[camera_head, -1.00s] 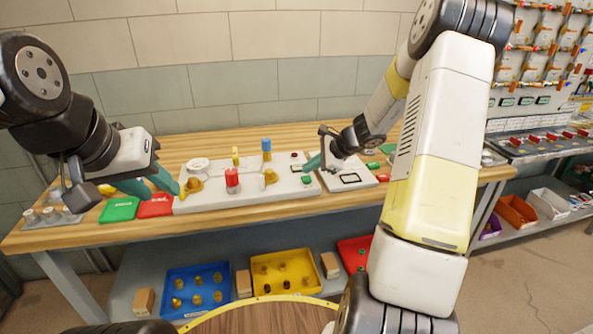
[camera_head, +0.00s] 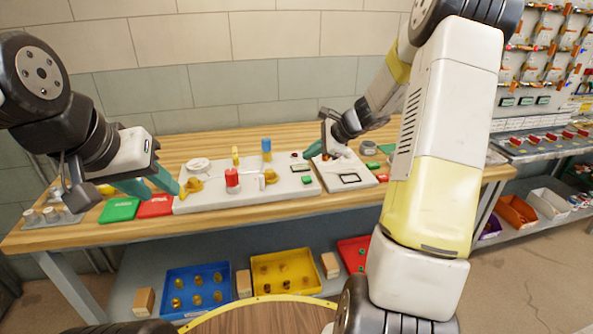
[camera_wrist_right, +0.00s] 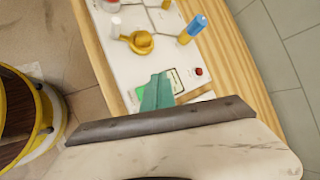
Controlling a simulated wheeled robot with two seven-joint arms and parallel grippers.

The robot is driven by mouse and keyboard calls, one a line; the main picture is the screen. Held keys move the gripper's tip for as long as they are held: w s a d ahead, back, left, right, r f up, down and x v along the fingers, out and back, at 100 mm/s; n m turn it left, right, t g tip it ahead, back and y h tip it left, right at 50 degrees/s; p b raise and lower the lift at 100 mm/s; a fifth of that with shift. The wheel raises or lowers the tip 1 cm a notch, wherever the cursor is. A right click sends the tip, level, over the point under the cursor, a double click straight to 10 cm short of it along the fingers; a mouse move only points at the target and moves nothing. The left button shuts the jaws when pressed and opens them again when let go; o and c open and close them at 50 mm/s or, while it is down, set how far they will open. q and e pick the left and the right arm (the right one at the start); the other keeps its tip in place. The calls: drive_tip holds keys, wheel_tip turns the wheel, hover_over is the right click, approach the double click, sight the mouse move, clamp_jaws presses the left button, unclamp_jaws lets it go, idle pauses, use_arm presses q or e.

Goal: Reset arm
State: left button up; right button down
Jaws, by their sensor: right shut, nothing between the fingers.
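My right gripper (camera_head: 312,153) hangs over the workbench at the right end of the white valve board (camera_head: 214,202). Its teal fingers are together with nothing between them; they also show in the right wrist view (camera_wrist_right: 156,92). My left gripper (camera_head: 165,193) is over the left part of the bench, its two teal fingers spread apart and empty, near the red pad (camera_head: 155,209) and green pad (camera_head: 119,210). The board carries a red cylinder (camera_head: 232,178), a blue-topped post (camera_head: 266,146) and brass fittings.
A white panel with a dark-framed display (camera_head: 349,179) lies right of the board. Below are a blue bin (camera_head: 169,279), a yellow bin (camera_head: 258,284) and a red bin (camera_head: 349,246). A rack of valves (camera_head: 545,50) stands at the far right.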

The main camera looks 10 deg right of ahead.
drive_tip(key=s+a+r+n+g+h, duration=0.1)
drive_tip(key=s+a+r+n, duration=0.35)
drive_tip(key=s+r, duration=0.2)
drive_tip(key=s+a+r+n, duration=0.3)
drive_tip(key=s+r+n, duration=0.25)
drive_tip(key=s, duration=0.25)
drive_tip(key=s+d+r+n+h, duration=0.1)
drive_tip(key=s+n, duration=0.3)
drive_tip(key=s, duration=0.5)
drive_tip(key=s+d+r+n+h, duration=0.1)
drive_tip(key=s+n, duration=0.3)
drive_tip(key=s, duration=0.5)
drive_tip(key=shift+r+n+t+h, duration=0.3)
drive_tip(key=shift+r+n+h, duration=0.1)
drive_tip(key=shift+r+h, duration=0.15)
